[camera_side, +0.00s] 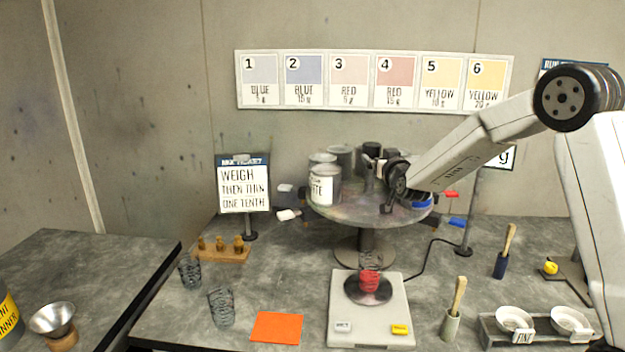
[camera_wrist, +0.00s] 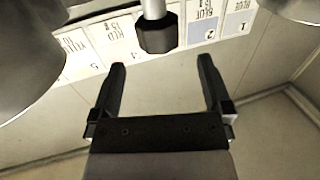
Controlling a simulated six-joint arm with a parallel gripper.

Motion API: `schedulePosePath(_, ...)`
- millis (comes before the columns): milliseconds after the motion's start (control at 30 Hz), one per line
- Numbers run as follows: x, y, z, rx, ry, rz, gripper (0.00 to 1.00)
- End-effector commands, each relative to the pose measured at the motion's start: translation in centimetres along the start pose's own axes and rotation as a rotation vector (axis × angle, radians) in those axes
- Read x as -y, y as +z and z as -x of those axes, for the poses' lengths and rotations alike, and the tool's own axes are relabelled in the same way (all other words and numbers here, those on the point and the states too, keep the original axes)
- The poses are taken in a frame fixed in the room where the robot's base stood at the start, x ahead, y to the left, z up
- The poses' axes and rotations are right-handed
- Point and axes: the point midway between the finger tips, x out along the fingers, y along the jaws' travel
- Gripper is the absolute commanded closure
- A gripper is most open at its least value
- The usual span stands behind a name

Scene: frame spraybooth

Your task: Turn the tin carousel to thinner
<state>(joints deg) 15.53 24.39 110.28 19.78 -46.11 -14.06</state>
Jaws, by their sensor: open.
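The tin carousel (camera_side: 352,213) is a round grey turntable on a pedestal, with several grey tins standing on it. The front-left tin (camera_side: 322,187) has a white label ending in "TE"; I cannot make out a thinner label. Coloured tabs stick out around the rim, including a white tab (camera_side: 288,214) and a blue tab (camera_side: 457,221). My gripper (camera_wrist: 160,72) is open and empty over the carousel. In the wrist view a dark knob on a grey post (camera_wrist: 155,36) shows beyond the fingertips, between their lines and apart from them. A large tin (camera_wrist: 25,65) is at the left there.
A sign (camera_side: 244,188) stands left of the carousel. Brush holders (camera_side: 450,326) and a tray of white bowls (camera_side: 515,320) are at the right.

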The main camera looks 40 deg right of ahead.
Motion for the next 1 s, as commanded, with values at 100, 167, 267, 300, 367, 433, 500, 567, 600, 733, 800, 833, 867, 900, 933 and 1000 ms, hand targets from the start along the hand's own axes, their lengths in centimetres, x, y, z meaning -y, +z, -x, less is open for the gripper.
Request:
schedulePosePath(100, -0.2, -0.1, -0.2, -0.009, 0.008, -0.003, 0.0)
schedulePosePath(167, -0.2, -0.1, -0.2, -0.008, 0.008, -0.003, 0.0)
schedulePosePath(267, -0.2, -0.1, -0.2, -0.007, 0.007, -0.003, 0.0)
schedulePosePath(300, -0.2, -0.1, -0.3, -0.007, 0.007, -0.002, 0.0)
schedulePosePath(367, -0.2, 0.0, -0.5, -0.006, 0.007, -0.002, 0.0)
schedulePosePath(433, -0.2, 0.0, -0.8, -0.006, 0.007, -0.002, 0.0)
schedulePosePath(500, -0.2, -0.1, -1.2, -0.007, 0.007, -0.002, 0.0)
schedulePosePath(567, -0.2, -0.1, -1.6, -0.006, 0.007, -0.002, 0.0)
schedulePosePath(600, -0.2, -0.1, -2.0, -0.006, 0.007, -0.002, 0.0)
schedulePosePath(733, -0.2, 0.0, -3.2, -0.005, 0.007, -0.002, 0.0)
schedulePosePath(800, -0.2, -0.1, -3.9, -0.006, 0.007, -0.002, 0.0)
schedulePosePath(833, -0.2, -0.1, -4.3, -0.006, 0.007, -0.002, 0.0)
schedulePosePath(867, -0.2, 0.0, -4.6, -0.005, 0.006, -0.002, 0.0)
schedulePosePath(900, -0.2, 0.0, -5.0, -0.005, 0.006, -0.002, 0.0)
schedulePosePath(933, -0.2, -0.1, -5.3, -0.006, 0.006, -0.002, 0.0)
schedulePosePath(1000, -0.2, 0.0, -5.9, -0.005, 0.006, -0.002, 0.0)
